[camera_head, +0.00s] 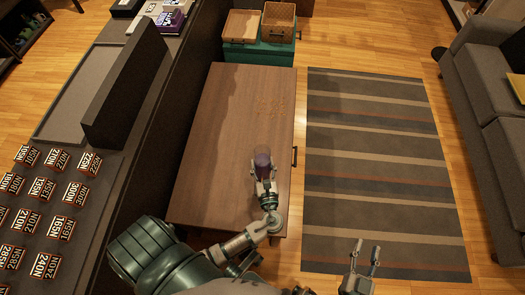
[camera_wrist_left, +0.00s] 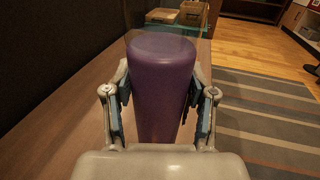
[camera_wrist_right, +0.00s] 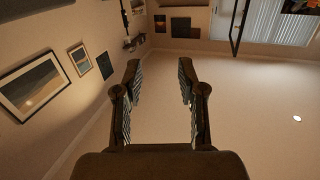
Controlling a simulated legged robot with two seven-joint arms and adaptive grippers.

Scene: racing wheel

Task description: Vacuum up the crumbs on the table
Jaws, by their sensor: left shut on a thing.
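A brown wooden table (camera_head: 225,110) stands in the middle of the head view. Faint crumbs (camera_head: 270,104) lie on its far right part. My left gripper (camera_head: 263,170) is shut on a purple handheld vacuum (camera_head: 262,156) above the near right part of the table. The vacuum's purple body (camera_wrist_left: 160,85) fills the middle of the left wrist view between the two fingers. Its far end is partly see-through. My right gripper (camera_head: 367,252) is open and empty over the near edge of the striped rug, and its fingers stand apart in the right wrist view (camera_wrist_right: 159,85).
A dark counter with several orange-black weight labels (camera_head: 75,190) runs along the left. A striped rug (camera_head: 380,150) lies right of the table, with a grey sofa (camera_head: 490,100) beyond. A green box (camera_head: 258,52) with wooden crates stands behind the table.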

